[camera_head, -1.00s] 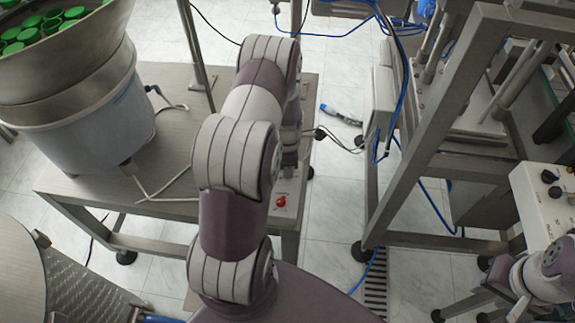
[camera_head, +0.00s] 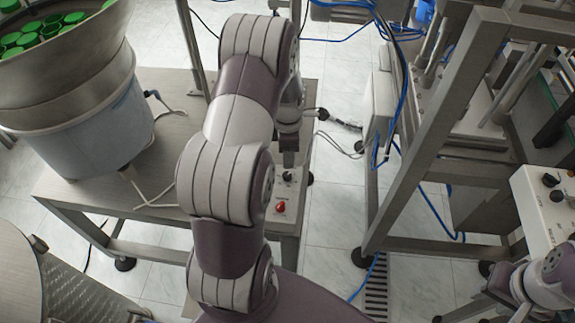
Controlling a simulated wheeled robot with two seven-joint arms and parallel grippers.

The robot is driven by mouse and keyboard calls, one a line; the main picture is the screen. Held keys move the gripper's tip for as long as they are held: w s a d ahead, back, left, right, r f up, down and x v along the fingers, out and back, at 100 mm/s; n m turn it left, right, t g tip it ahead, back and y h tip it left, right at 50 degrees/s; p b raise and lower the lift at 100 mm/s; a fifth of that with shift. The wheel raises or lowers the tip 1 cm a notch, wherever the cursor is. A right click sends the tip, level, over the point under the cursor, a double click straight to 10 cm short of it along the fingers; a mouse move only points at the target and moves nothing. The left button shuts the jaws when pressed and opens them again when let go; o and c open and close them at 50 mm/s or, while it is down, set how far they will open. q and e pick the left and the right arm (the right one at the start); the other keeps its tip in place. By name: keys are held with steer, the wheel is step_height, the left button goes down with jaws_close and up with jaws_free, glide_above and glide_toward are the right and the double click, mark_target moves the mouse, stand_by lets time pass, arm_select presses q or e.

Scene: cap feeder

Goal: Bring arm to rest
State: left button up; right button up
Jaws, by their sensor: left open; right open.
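My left arm (camera_head: 232,185) rises from the bottom centre, bends at the top and comes down on its far side. My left gripper (camera_head: 289,150) is open, partly hidden behind the arm, above or in front of a small control panel with a black knob (camera_head: 288,176) and a red button (camera_head: 281,208). I cannot tell whether it touches the panel. No object shows in it. My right arm (camera_head: 545,284) is at the lower right edge, with only its lower part in view. My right gripper (camera_head: 488,306) is open, small and dark there, its tips hard to make out.
A feeder bowl (camera_head: 85,75) with green caps (camera_head: 50,28) stands on a metal table (camera_head: 75,192) at left. A metal machine frame (camera_head: 430,135) and a white control box (camera_head: 548,205) stand at right. Cables hang between them. Tiled floor (camera_head: 330,225) shows in the middle.

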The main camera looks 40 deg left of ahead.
arm_select(q)
steer(key=shift+r, duration=1.9)
